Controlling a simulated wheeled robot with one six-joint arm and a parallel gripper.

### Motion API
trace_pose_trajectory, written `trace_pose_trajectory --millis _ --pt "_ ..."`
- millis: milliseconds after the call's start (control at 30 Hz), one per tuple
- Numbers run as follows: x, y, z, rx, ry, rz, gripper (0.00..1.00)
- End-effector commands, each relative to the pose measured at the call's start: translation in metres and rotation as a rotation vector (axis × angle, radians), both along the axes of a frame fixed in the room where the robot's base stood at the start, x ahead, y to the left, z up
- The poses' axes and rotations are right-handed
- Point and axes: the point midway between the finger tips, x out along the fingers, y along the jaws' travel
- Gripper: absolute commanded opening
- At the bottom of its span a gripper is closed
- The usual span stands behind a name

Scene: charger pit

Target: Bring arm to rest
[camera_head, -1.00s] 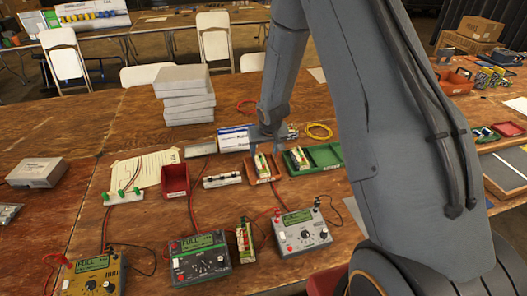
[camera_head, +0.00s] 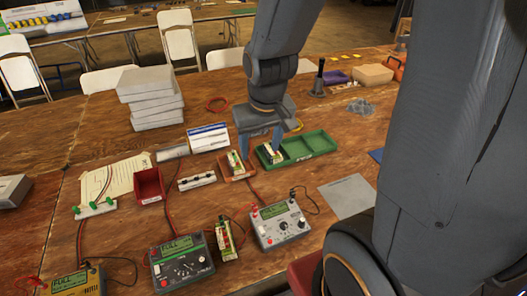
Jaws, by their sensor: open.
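My gripper (camera_head: 261,146) points down at the middle of the table, above and just behind the small orange tray (camera_head: 229,176) and the green tray (camera_head: 316,150). Its two blue-grey fingers are apart, with nothing seen between them. A small green-and-white module (camera_head: 237,161) stands in the orange tray, just left of the fingers. A similar module (camera_head: 271,154) sits in the left compartment of the green tray. My arm fills the right side of the view and hides part of the table.
Three meters stand in front, among them a dark green one (camera_head: 182,262) and a white one (camera_head: 281,224), with leads. A red bin (camera_head: 149,186) stands left of the orange tray. Grey boxes (camera_head: 150,98) are stacked behind. A grey sheet (camera_head: 347,196) lies at right.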

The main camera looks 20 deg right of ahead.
Motion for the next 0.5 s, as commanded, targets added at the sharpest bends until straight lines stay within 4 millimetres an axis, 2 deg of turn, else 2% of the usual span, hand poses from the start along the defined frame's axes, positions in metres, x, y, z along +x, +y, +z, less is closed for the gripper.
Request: trace_pose_trajectory --millis 33,100,200,500 --pt "-0.012 0.001 0.005 0.004 0.004 0.001 0.58" --pt "-0.024 0.003 0.007 0.009 0.011 0.003 0.58" --pt "-0.033 0.004 0.009 0.012 0.018 0.005 0.58" --pt "-0.035 0.005 0.009 0.013 0.020 0.006 0.58"
